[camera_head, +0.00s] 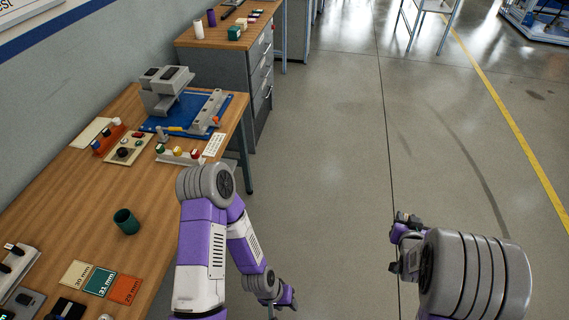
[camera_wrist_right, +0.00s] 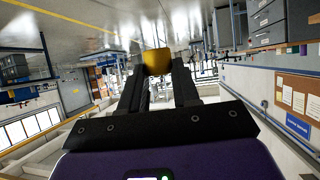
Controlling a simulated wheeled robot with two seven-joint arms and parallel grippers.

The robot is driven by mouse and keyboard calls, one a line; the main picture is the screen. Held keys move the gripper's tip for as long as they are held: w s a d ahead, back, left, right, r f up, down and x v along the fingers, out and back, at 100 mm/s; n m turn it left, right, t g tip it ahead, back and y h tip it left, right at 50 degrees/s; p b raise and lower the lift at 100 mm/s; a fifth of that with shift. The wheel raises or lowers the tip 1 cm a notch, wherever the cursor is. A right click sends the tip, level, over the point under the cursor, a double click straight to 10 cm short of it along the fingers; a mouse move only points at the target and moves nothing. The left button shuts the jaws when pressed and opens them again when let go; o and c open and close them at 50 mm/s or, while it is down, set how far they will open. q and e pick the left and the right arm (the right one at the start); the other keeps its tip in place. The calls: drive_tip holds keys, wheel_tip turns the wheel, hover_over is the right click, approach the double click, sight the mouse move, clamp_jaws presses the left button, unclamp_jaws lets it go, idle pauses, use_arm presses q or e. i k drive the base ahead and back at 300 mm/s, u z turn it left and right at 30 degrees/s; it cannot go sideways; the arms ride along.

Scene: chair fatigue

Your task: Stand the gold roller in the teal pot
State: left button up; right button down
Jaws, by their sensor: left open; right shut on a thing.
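The teal pot (camera_head: 127,222) stands upright and open at the top on the wooden table, left of my left arm. In the right wrist view, the gold roller (camera_wrist_right: 157,61) is held between the fingertips of my right gripper (camera_wrist_right: 157,75), which is shut on it. In the head view my right gripper (camera_head: 400,240) is out over the floor, well right of the table and far from the pot; the roller is hard to make out there. My left gripper (camera_head: 286,298) is open and empty, low beside the table's right edge.
Coloured size cards (camera_head: 100,281) lie in front of the pot. The tabletop around the pot is clear. A drawer cabinet (camera_head: 255,75) stands behind.

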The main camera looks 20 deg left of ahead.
sight(130, 229)
drive_tip(key=i, duration=2.05)
drive_tip(key=u, duration=4.35)
drive_tip(key=i, duration=0.5)
drive_tip(key=u, duration=0.05)
